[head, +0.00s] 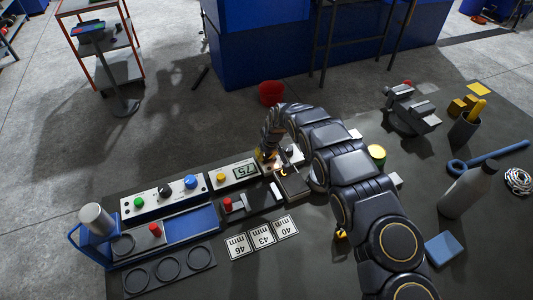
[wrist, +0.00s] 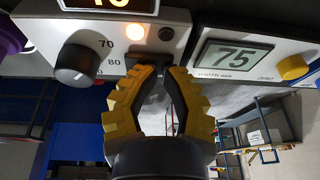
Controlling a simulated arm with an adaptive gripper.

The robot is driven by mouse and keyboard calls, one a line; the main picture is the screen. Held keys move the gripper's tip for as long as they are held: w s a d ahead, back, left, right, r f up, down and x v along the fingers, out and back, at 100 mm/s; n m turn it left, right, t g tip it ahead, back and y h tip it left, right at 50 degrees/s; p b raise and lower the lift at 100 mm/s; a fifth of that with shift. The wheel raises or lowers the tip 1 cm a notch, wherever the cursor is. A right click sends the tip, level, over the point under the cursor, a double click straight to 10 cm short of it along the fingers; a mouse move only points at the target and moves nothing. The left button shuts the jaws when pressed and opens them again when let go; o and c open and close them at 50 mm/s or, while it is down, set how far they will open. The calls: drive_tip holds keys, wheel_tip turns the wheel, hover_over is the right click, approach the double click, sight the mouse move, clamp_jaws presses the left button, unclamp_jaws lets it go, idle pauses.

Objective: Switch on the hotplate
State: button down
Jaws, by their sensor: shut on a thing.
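The hotplate (head: 292,186) stands beyond the middle of the bench, partly covered by my arm. Its pale front panel (wrist: 200,20) fills the top of the wrist view, with a black knob (wrist: 77,66) marked 70 and 80. A lamp (wrist: 134,32) on it glows warm white, and an amber display (wrist: 108,3) above is lit and cut off by the frame edge. My gripper (wrist: 161,74) has yellow ridged fingers at the panel's lower edge. They are closed on a small dark switch (wrist: 153,88), mostly hidden between them. In the head view my gripper (head: 267,157) is at the hotplate's front.
A vise (head: 410,112), bottle (head: 468,190) and wrench (head: 490,157) lie to the right.

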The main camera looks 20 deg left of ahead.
drive_tip(key=shift+s+a+f, duration=0.1)
drive_tip(key=shift+s+f, duration=0.5)
drive_tip(key=shift+s, duration=0.05)
idle(0.8)
drive_tip(key=shift+w, duration=0.1)
drive_tip(key=shift+w+d+r, duration=0.1)
drive_tip(key=shift+w+d, duration=0.5)
drive_tip(key=shift+d, duration=0.3)
drive_tip(key=shift+w+d+r, duration=0.1)
drive_tip(key=shift+w, duration=0.05)
drive_tip(key=r, duration=0.5)
drive_tip(key=shift+a+r, duration=0.35)
drive_tip(key=shift+a, duration=0.05)
wheel_tip(320, 180, up, 8)
drive_tip(key=s, duration=0.2)
drive_tip(key=shift+s+d+r, duration=0.25)
drive_tip(key=shift+s+d, duration=0.15)
drive_tip(key=shift+d, duration=0.05)
drive_tip(key=shift+w, duration=0.1)
